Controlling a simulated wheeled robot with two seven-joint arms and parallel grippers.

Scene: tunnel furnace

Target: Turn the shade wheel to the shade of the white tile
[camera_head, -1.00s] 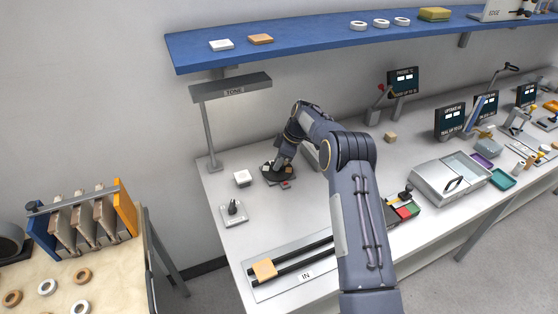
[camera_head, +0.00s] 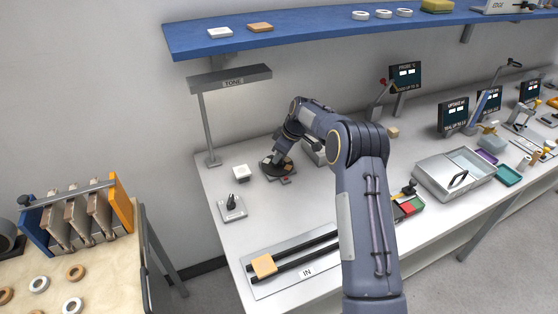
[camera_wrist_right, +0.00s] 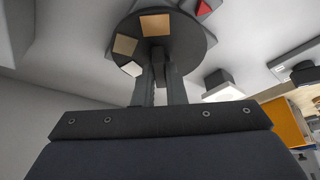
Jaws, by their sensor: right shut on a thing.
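The shade wheel (camera_head: 264,169) is a dark disc with coloured patches, lying on the bench under the TONE lamp. In the right wrist view the wheel (camera_wrist_right: 185,42) shows an orange-tan patch, a beige patch and a whitish patch. My right gripper (camera_head: 277,161) reaches down onto the wheel's middle and is shut on it; its fingers (camera_wrist_right: 160,82) meet the wheel near its centre, hiding the grip itself. The white tile (camera_head: 241,172) sits on a small block left of the wheel; it also shows in the right wrist view (camera_wrist_right: 224,92). My left gripper is out of view.
The TONE lamp (camera_head: 230,79) stands behind the wheel. A small red piece (camera_head: 285,180) lies at the wheel's front edge. A plate with a black knob (camera_head: 232,207) is in front of the tile. A blue shelf (camera_head: 320,32) hangs above; a rail with a tan block (camera_head: 263,265) lies nearer.

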